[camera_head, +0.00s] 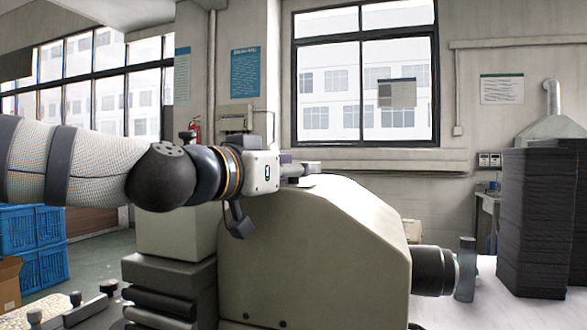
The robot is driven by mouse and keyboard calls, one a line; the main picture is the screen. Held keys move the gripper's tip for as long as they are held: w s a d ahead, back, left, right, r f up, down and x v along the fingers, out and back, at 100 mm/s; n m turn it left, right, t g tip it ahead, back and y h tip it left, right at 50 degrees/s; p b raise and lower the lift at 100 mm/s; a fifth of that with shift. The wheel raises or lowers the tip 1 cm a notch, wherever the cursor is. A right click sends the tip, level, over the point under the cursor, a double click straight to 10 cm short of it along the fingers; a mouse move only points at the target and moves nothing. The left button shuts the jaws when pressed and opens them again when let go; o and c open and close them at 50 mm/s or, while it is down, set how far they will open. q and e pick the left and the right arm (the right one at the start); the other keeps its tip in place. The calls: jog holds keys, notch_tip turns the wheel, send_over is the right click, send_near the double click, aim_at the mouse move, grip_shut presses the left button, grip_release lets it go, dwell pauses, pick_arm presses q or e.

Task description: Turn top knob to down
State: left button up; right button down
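My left arm comes in from the left, and its gripper (300,169) is at the top of a beige rounded machine housing (315,260). Its white body faces me. Only small grey parts show at its tip, and I cannot tell finger from knob there. No separate top knob can be made out with certainty. A black cylindrical part (434,271) sticks out of the housing's right side, with an upright grey handle (467,268) at its end, apart from the gripper. My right gripper is not in view.
A tall stack of black trays (546,220) stands on the light table at the right. Blue crates (35,245) are at the far left. A dark stepped block (170,290) and small grey levers (90,301) are at the lower left. Open air lies above the housing.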

pick_arm(q)
jog(key=shift+y, duration=0.3)
jog(key=n+t+y, duration=0.2)
jog(key=y, duration=0.1)
jog(key=shift+d+n+y, duration=0.1)
jog(key=shift+n+y, duration=0.2)
jog(key=shift+n, duration=0.1)
jog(key=shift+n+t+y, duration=0.7)
jog(key=shift+n+y, duration=0.9)
jog(key=shift+y, duration=1)
jog(key=o, duration=1.1)
jog(key=shift+o, duration=0.2)
